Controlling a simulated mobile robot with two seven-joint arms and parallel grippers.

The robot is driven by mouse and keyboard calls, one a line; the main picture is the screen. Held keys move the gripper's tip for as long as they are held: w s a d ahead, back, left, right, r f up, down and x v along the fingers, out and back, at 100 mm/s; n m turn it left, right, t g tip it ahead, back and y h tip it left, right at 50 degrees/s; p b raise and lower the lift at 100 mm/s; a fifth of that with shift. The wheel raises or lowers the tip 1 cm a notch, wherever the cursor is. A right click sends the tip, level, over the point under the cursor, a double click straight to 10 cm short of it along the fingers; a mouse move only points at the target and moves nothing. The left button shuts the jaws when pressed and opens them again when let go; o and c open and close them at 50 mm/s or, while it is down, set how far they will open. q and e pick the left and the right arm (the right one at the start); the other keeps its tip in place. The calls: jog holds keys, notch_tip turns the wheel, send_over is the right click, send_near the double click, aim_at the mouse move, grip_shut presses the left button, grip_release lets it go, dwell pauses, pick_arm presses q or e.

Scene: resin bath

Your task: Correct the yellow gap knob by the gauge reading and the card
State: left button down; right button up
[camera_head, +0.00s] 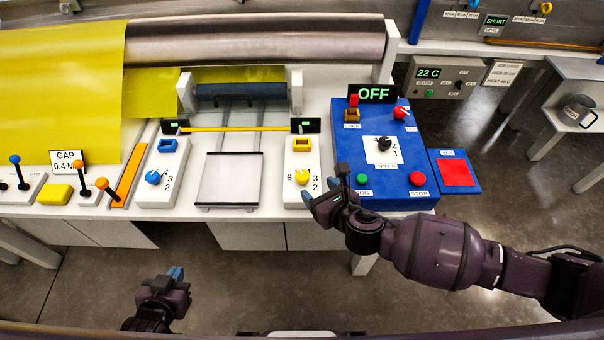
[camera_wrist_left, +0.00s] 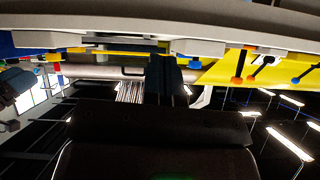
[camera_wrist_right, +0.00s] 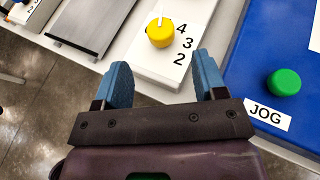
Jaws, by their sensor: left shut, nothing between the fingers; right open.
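The yellow knob (camera_head: 302,176) sits on a white numbered plate right of the silver tray. The right wrist view shows the knob (camera_wrist_right: 160,36) with its white mark toward the top and 4, 3, 2 beside it. My right gripper (camera_head: 324,188) is open and empty; in its wrist view the knob lies beyond the fingertips, apart from them. Small dark gauge displays (camera_head: 305,126) and (camera_head: 176,127) stand behind the knob plates, their readings too small to read. My left gripper (camera_head: 175,274) is shut and empty, low before the bench.
A blue knob (camera_head: 153,177) is on the left plate. The blue panel (camera_head: 398,135) carries an OFF display (camera_head: 373,94), a green JOG button (camera_head: 362,179) and a red STOP button (camera_head: 417,178). Levers (camera_head: 105,186) stand at left. The floor before the bench is clear.

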aim_at(305, 178)
jog(key=b+x, duration=0.1)
jog(key=x, duration=0.7)
jog(key=shift+b, duration=0.35)
jog(key=shift+w+a+f, duration=0.15)
jog(key=shift+w+a, duration=0.05)
jog(key=shift+w, duration=0.05)
jog(key=shift+w+a, duration=0.15)
jog(key=shift+w, duration=0.15)
pick_arm(q)
jog(key=shift+w+d+f, duration=0.1)
jog(key=shift+w+f, duration=0.1)
jog(key=shift+f, duration=0.25)
jog(key=shift+w+d+f, duration=0.1)
jog(key=shift+w+f, duration=0.05)
jog(key=shift+f, duration=0.25)
jog(key=shift+a, duration=0.1)
pick_arm(e)
jog(key=shift+c, duration=0.2)
